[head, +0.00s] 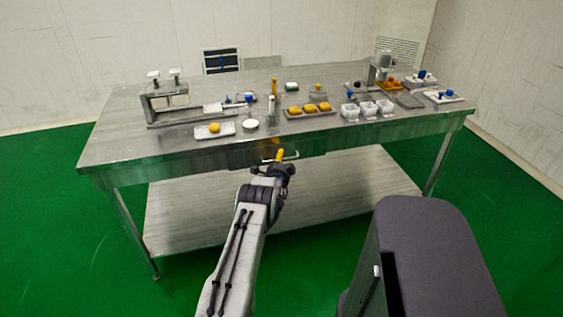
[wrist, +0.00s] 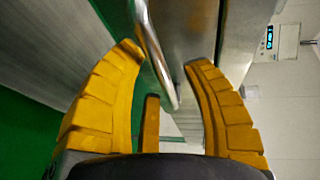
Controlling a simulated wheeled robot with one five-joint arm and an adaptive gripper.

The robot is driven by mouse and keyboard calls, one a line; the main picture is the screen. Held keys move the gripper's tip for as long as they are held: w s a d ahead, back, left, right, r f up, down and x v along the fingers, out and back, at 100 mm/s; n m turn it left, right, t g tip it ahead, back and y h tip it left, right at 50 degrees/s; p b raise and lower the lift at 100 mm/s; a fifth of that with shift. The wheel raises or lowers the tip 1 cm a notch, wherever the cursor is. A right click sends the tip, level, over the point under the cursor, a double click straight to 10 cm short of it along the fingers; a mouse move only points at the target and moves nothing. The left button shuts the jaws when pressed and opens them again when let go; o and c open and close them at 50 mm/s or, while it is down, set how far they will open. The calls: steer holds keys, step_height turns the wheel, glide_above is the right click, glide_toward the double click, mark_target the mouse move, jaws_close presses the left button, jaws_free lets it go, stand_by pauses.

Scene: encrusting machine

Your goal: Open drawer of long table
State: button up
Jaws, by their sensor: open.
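The long table (head: 125,150) is a metal worktable with a lower shelf. Its drawer is in the front apron, and a metal handle (head: 292,156) sticks out there near the middle. My gripper (head: 279,154) is at the handle, with yellow fingers raised against the table front. In the wrist view my gripper (wrist: 164,58) is open. The bar of the handle (wrist: 157,50) runs between the spread yellow fingers, closer to the left fingertip. I cannot tell whether a finger touches it. The drawer's edges are hard to make out, and it looks closed.
The tabletop holds a clamp-like stand (head: 165,98), a tray of yellow pieces (head: 290,114), white cups (head: 367,110) and several small items. The lower shelf (head: 330,190) is bare. Green floor (head: 80,230) lies open around the table.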

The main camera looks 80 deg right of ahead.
steer(key=shift+c, duration=0.3)
jaws_close()
steer(key=shift+a+f+b, duration=0.15)
steer(key=shift+b, duration=0.2)
